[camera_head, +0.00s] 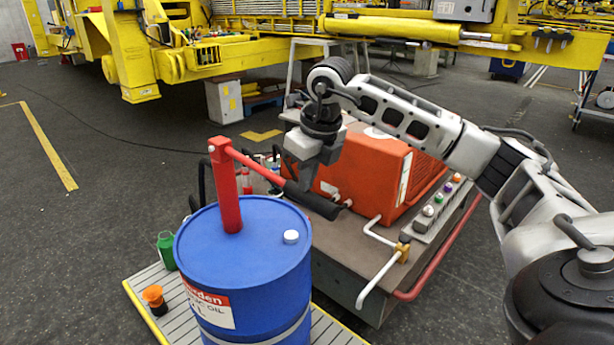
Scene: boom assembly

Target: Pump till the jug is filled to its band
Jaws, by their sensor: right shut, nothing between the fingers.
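A red hand pump (230,195) stands upright on a blue drum (245,270). Its red lever (255,166) slopes down to the right and ends in a black grip (320,204). My right gripper (304,186) points down at the grip's near end, with its fingers shut and empty. I cannot tell whether it touches the grip. A green jug (166,252) stands left of the drum, partly hidden behind it; its fill level and band cannot be made out. My left gripper is not in view.
An orange funnel-like item (155,298) sits on the slatted, yellow-edged platform (180,318). A white cap (291,236) is on the drum top. Behind the lever, an orange machine (375,180) with a control strip (437,208) and bent pipes stands on a cart. Open floor lies left.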

